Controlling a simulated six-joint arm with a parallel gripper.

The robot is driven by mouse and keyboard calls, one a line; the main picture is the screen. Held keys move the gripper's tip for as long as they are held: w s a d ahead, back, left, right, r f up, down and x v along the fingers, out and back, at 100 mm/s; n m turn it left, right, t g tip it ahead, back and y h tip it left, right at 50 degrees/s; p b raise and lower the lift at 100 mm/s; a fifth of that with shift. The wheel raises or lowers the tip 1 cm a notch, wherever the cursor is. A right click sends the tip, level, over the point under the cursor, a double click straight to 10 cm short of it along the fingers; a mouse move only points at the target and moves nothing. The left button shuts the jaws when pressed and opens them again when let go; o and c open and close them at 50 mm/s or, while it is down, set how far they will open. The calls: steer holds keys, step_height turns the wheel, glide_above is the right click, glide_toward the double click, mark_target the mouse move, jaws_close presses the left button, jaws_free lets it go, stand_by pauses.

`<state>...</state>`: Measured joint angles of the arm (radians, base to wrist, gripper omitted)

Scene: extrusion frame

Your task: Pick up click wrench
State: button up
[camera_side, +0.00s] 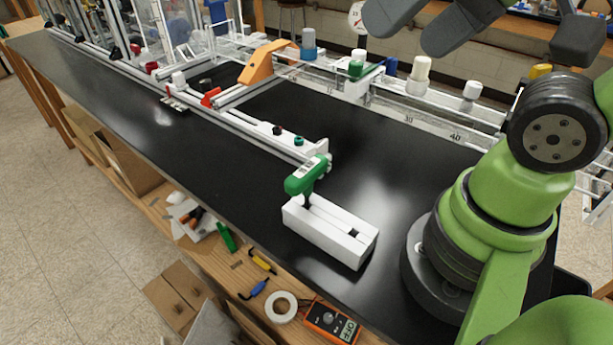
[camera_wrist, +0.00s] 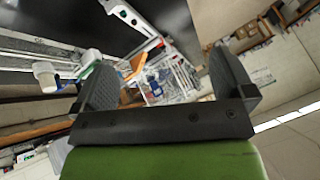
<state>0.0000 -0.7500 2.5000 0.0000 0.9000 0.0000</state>
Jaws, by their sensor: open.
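The click wrench appears to be the green-handled tool (camera_side: 308,174) in the side view. Its green grip with a pale label is uppermost, and its dark lower part goes down into a white holder block (camera_side: 330,233) on the black bench. My gripper (camera_side: 400,34) is at the top of the side view, well above the bench and away from the wrench. In the wrist view my gripper (camera_wrist: 160,80) has its two dark fingers wide apart with nothing between them. I cannot make out the wrench in the wrist view.
The black bench top (camera_side: 130,105) is clear left of the holder. An aluminium extrusion rail (camera_side: 255,132) runs behind the wrench, with an orange bracket (camera_side: 266,62) farther back. A lower wooden shelf holds tape (camera_side: 282,307) and an orange multimeter (camera_side: 331,321).

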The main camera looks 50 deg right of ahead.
steer(key=n+g+h, duration=0.2)
steer(key=n+g, duration=0.2)
steer(key=g, duration=0.3)
glide_above(310, 169)
steer(key=f, duration=1.3)
steer(key=shift+s+d, duration=0.15)
steer(key=shift+d, duration=0.05)
step_height(310, 169, down, 4)
steer(key=shift+f, duration=0.1)
steer(key=shift+a+f, duration=0.15)
steer(key=shift+f, duration=2.65)
steer(key=c, duration=0.6)
steer(key=shift+r, duration=0.1)
